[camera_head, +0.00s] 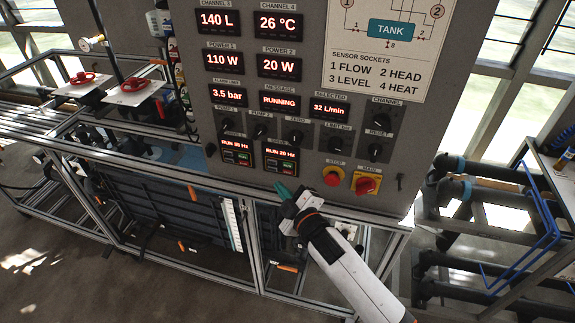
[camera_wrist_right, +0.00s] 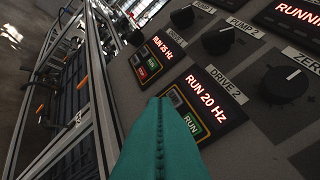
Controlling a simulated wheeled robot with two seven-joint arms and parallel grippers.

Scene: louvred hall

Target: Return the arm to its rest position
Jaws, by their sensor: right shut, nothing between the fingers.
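My right arm (camera_head: 350,270) reaches in from the bottom right, white with dark bands. Its gripper (camera_head: 284,190) has teal fingertips that are shut and empty, just in front of the lower edge of the grey control panel (camera_head: 320,185). In the right wrist view the teal fingers (camera_wrist_right: 160,115) are pressed together along a dark seam. They cover part of the drive 2 display (camera_wrist_right: 205,98), which reads RUN 20 Hz. Whether the tips touch the panel I cannot tell. My left gripper is not in view.
A red stop button (camera_head: 333,179) and a red main switch (camera_head: 366,185) sit right of the gripper. Metal frame rails (camera_head: 330,212) run below the panel. Dark pipes (camera_head: 480,200) stand at the right. Red valve handwheels (camera_head: 133,85) are at the left.

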